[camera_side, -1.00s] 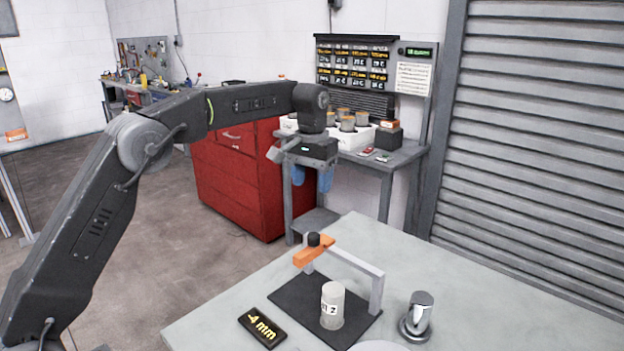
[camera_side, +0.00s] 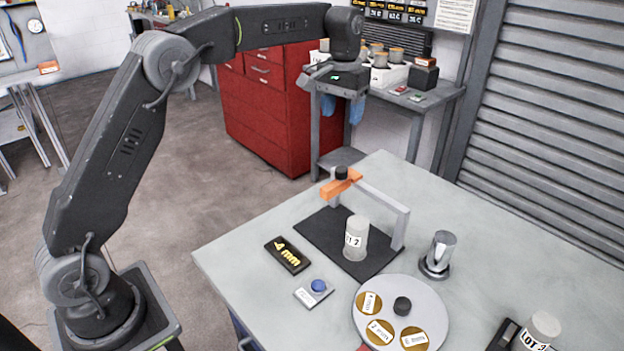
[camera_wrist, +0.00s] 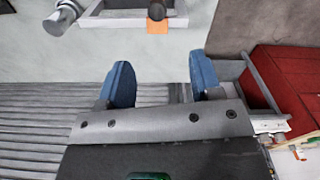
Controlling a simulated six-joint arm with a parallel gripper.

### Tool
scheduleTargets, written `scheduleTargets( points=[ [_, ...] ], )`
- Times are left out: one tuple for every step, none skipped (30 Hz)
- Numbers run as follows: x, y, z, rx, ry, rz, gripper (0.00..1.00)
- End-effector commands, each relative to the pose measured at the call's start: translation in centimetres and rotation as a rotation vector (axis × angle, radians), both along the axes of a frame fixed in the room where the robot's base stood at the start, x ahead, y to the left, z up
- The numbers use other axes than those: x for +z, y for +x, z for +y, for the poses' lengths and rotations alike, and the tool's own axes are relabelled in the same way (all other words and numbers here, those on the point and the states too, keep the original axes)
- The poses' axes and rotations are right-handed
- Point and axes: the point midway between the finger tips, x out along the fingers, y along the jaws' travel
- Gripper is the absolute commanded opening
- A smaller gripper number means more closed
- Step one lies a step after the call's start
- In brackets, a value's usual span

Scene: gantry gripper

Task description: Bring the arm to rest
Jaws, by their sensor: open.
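My gripper (camera_side: 352,122) hangs from the raised arm, fingers pointing down, beyond the far edge of the grey worktable (camera_side: 240,240). Its two blue fingers stand apart with nothing between them, as the wrist view (camera_wrist: 160,66) also shows. On the table a grey gantry (camera_side: 385,203) with an orange arm (camera_side: 341,185) and black knob stands over a black mat (camera_side: 318,229). A pale cylinder labelled LOT 2 (camera_side: 355,240) stands upright on the mat, apart from my gripper.
The table also holds a 4 mm plate (camera_side: 287,255), a blue button (camera_side: 318,286), a round grey disc (camera_side: 437,312), a metal post (camera_side: 438,255) and another labelled cylinder (camera_side: 540,330). A red cabinet (camera_side: 265,110) and a side bench (camera_side: 440,95) stand behind my gripper.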

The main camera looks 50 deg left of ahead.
Motion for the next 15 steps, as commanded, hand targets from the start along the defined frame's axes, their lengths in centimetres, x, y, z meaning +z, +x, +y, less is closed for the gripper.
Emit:
scheduleTargets(
  points=[
    [0.9, -0.7, -0.2, -0.006, 0.001, -0.016, 0.59],
    [1.5, -1.3, -0.3, -0.01, 0.001, -0.026, 0.59],
    [2.3, -2.2, -0.4, -0.016, 0.002, -0.042, 0.59],
    [2.9, -3.0, -0.6, -0.022, 0.003, -0.055, 0.59],
    [3.5, -4.0, -0.7, -0.027, 0.004, -0.071, 0.59],
    [4.3, -5.3, -0.9, -0.035, 0.006, -0.091, 0.59],
    [4.8, -6.3, -1.0, -0.04, 0.007, -0.106, 0.59],
    [5.3, -7.4, -1.2, -0.046, 0.008, -0.122, 0.59],
    [5.8, -8.8, -1.4, -0.055, 0.01, -0.142, 0.59],
    [6.2, -9.9, -1.5, -0.061, 0.011, -0.158, 0.59],
    [6.4, -11.0, -1.6, -0.068, 0.012, -0.173, 0.59],
    [6.7, -12.5, -1.8, -0.076, 0.014, -0.193, 0.59],
    [6.8, -13.7, -1.9, -0.082, 0.015, -0.208, 0.59],
    [6.9, -14.9, -2.0, -0.088, 0.016, -0.224, 0.59],
    [6.9, -16.4, -2.2, -0.096, 0.018, -0.245, 0.59]
  ],
)
